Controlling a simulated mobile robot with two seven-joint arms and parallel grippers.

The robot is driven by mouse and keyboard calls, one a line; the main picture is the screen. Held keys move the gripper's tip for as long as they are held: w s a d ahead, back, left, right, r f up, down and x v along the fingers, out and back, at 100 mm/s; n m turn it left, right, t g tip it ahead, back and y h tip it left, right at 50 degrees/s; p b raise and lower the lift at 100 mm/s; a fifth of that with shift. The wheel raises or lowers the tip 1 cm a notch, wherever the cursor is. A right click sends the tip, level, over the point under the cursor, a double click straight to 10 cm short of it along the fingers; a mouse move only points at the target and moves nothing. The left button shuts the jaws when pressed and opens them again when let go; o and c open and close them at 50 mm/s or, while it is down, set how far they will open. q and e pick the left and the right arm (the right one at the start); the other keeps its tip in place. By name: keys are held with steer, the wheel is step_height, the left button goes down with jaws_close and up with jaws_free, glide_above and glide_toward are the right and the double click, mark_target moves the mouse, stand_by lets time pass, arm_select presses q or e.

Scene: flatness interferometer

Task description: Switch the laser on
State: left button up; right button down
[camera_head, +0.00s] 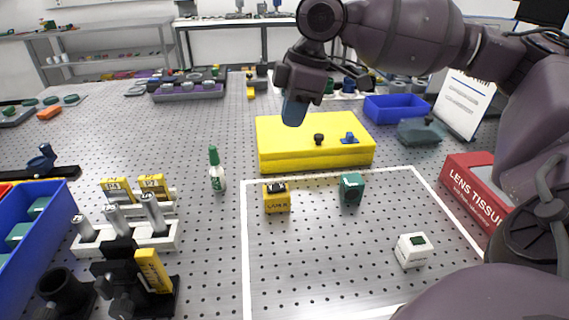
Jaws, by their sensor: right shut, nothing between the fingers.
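The laser is a small yellow box (277,204) with dark lettering on its front, standing just inside the white outline on the perforated table. A dark part, perhaps its switch (276,187), sits on its top; its position is too small to tell. My right gripper (293,112) reaches in from the upper right and points down. It is shut and empty, and appears in front of the large yellow box, above and apart from the laser. My left gripper is not in view.
A large yellow box (285,157) with knobs stands behind the laser. A green block (351,189) and a white cube (413,251) are to the laser's right. A dropper bottle (217,172) and a white tool rack (165,236) are left. A tissue box (468,187) stands at right.

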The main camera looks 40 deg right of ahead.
mark_target(280, 185)
steer(key=b+x, duration=0.1)
steer(key=x, duration=0.3)
steer(key=b+x, duration=0.1)
steer(key=x, duration=0.3)
steer(key=b+x, duration=0.1)
steer(key=x, duration=0.3)
steer(key=shift+s+d+f+b, duration=0.2)
steer(key=shift+d+f+b, duration=0.15)
steer(key=shift+f+b, duration=0.1)
steer(key=shift+s+f, duration=0.1)
steer(key=shift+f, duration=0.45)
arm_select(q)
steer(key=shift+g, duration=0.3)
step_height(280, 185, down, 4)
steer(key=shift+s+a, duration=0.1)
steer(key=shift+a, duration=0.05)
